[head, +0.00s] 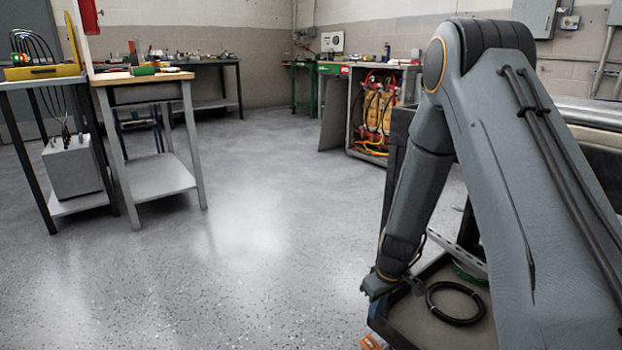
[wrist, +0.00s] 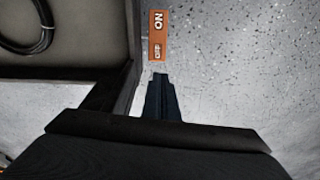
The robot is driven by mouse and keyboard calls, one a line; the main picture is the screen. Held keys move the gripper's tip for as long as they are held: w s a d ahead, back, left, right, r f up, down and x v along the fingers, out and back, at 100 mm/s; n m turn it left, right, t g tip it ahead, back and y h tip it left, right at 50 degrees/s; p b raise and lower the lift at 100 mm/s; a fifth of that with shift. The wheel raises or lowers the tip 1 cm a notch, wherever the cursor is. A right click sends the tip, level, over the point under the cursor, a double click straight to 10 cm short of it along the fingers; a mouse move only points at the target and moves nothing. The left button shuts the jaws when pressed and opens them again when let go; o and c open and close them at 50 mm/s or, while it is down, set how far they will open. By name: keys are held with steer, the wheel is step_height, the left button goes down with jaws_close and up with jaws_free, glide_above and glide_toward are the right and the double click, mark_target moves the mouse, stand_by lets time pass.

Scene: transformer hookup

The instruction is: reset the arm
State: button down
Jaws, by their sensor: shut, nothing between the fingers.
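My arm reaches up from the right side of the head view and bends down at the elbow. My gripper (head: 374,287) hangs beside the left edge of a dark cart (head: 388,325). In the wrist view the fingers of my gripper (wrist: 160,80) are closed together, with nothing held. I cannot tell the gap between tips and label.
A black cable coil (head: 455,303) lies in the cart's tray, close to my gripper. A table with a grey box (head: 72,167) under it and a workbench (head: 150,180) stand left. An open cabinet with orange cables (head: 378,112) stands behind. The middle floor is clear.

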steer(key=s+r+m+t+h, duration=0.1)
steer(key=s+r+m, duration=0.5)
steer(key=s+r, duration=1.4)
steer(key=s+a+r+n+g+y+p, duration=0.1)
steer(key=s+a+r+n, duration=0.2)
steer(key=s+a+r, duration=0.55)
steer(key=s+a+r+n+g+y, duration=0.15)
steer(key=s+a+r+n, duration=0.35)
steer(key=a, duration=0.7)
steer(key=d+r+m+h+p, duration=0.1)
steer(key=d+r+m+p, duration=0.3)
steer(key=d+r+p, duration=0.6)
steer(key=d+r+m+h+p, duration=0.1)
steer(key=d+r+m+p, duration=0.3)
steer(key=p, duration=2.3)
steer(key=d+r, duration=0.6)
steer(key=r, duration=0.6)
steer(key=shift+s+d, duration=0.35)
steer(key=shift+d, duration=0.05)
steer(key=shift+h, duration=0.25)
